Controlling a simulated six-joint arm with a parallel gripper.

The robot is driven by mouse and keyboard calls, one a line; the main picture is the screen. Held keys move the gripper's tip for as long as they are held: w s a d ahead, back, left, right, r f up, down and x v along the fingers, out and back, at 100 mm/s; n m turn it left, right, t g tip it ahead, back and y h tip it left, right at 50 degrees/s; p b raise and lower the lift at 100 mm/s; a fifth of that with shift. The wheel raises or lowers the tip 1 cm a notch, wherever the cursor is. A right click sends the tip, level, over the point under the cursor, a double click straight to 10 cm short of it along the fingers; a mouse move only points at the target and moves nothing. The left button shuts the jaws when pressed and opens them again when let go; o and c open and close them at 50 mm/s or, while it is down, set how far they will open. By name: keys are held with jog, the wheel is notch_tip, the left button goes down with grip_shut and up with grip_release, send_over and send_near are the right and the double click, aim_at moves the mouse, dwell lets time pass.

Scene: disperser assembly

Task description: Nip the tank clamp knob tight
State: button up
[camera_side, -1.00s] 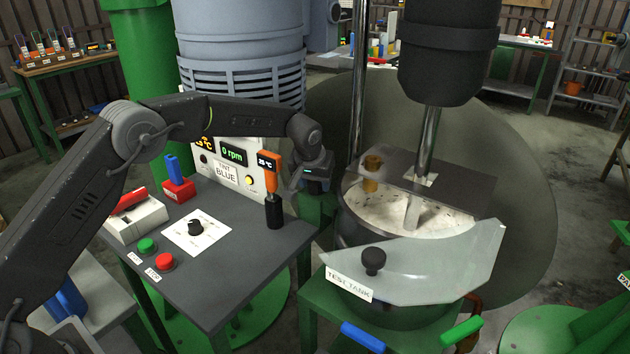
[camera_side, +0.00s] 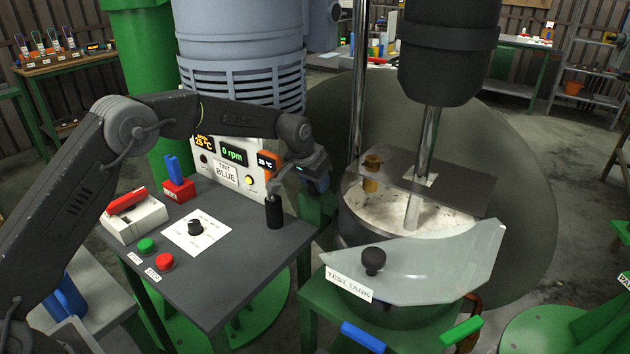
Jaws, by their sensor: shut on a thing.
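The tank (camera_side: 352,226) stands on a green stand, its open top holding a pale, speckled content. A black round knob (camera_side: 373,260) sits on the clear half-lid (camera_side: 440,262) at the tank's front. A brass-coloured knob (camera_side: 372,164) stands at the tank's back left. I cannot tell which of these is the clamp knob. My gripper (camera_side: 276,184) is away from both, left of the tank. It is shut on the orange-topped thermometer (camera_side: 267,161), at the black holder (camera_side: 274,212). The fingers hide its lower part, so I cannot tell whether it is still seated.
A dark bench (camera_side: 225,270) carries a control panel (camera_side: 228,165), a dial, green and red buttons and a red-handled device (camera_side: 135,215). The mixer shaft (camera_side: 425,150) drops into the tank past a dark plate (camera_side: 440,185). Blue and green handles (camera_side: 462,330) lie in front.

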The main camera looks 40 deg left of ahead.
dwell(0.3)
jog(key=o, duration=0.9)
jog(key=shift+r, duration=0.1)
jog(key=v, duration=1.3)
jog(key=shift+s+a+r, duration=0.15)
jog(key=shift+s+r, duration=0.05)
jog(key=shift+r, duration=0.05)
